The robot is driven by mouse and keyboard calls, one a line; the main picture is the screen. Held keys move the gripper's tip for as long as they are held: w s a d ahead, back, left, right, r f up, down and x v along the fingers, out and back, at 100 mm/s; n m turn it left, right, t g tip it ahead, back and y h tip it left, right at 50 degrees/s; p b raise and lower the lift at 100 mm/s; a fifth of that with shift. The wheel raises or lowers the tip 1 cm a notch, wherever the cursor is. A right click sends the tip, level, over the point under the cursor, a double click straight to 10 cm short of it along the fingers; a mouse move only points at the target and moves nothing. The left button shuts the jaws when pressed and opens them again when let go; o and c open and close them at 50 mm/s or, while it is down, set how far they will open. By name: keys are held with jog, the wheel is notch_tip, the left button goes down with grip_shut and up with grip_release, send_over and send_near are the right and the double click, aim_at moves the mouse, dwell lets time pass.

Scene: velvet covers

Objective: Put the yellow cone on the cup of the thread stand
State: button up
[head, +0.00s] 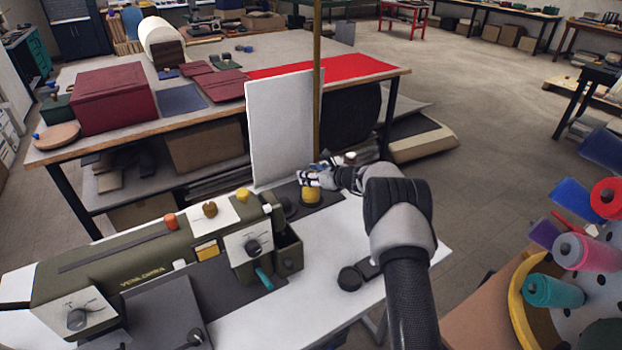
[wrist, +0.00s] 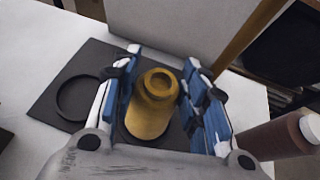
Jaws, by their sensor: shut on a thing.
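The yellow cone (head: 311,195) is upright between the blue-lined fingers of my gripper (head: 309,179). In the wrist view my gripper (wrist: 158,100) is shut on the yellow cone (wrist: 150,115), with a finger on each side. The thread stand has a flat black base (head: 327,191), which also shows in the wrist view (wrist: 62,122). A round black cup (wrist: 78,98) on the base, left of the cone, is empty. The cone is over the base's right part; what lies directly under it is hidden, and I cannot tell whether it touches.
A white panel (head: 282,125) and a brass-coloured pole (head: 316,90) rise behind the stand. A green sewing machine (head: 150,262) stands to the left. The white tabletop (head: 330,240) has clear room in front.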

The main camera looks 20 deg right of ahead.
jog(key=shift+f, duration=0.15)
jog(key=o, duration=1.4)
jog(key=shift+f, duration=0.1)
jog(key=shift+c, duration=0.2)
